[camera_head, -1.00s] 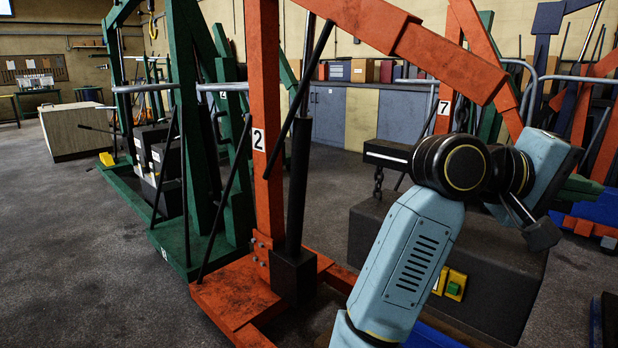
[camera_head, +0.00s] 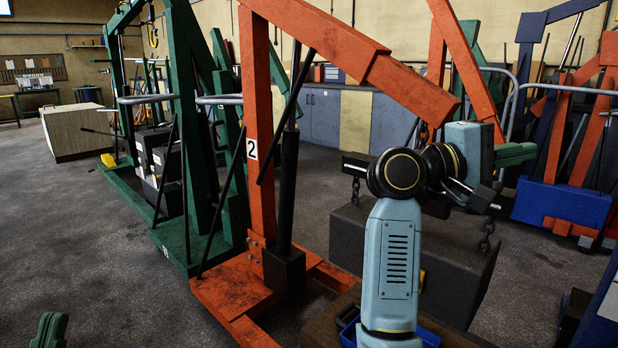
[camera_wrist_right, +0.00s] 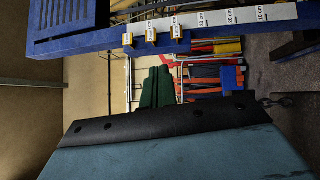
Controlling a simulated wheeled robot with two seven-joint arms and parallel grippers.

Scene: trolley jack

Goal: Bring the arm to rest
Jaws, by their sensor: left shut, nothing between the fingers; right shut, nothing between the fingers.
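My right arm (camera_head: 392,262), pale blue with black joints, rises from the bottom of the head view and bends right at the top. Its dark green right gripper (camera_head: 517,154) points right, shut and empty. It also shows in the right wrist view (camera_wrist_right: 157,88), fingers together. My left gripper (camera_head: 50,330) shows only as dark green fingers at the bottom left edge, shut and empty. Behind my right arm stands an orange crane (camera_head: 258,150) marked 2. Its boom (camera_head: 345,45) slopes down to the right above a dark block (camera_head: 455,265) with chains.
A green crane (camera_head: 185,120) stands left of the orange one. A blue-based crane (camera_head: 562,203) is at the right. A pale cabinet (camera_head: 70,132) stands far left, with open floor (camera_head: 70,230) before it. A blue bar with labels (camera_wrist_right: 220,22) crosses the wrist view.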

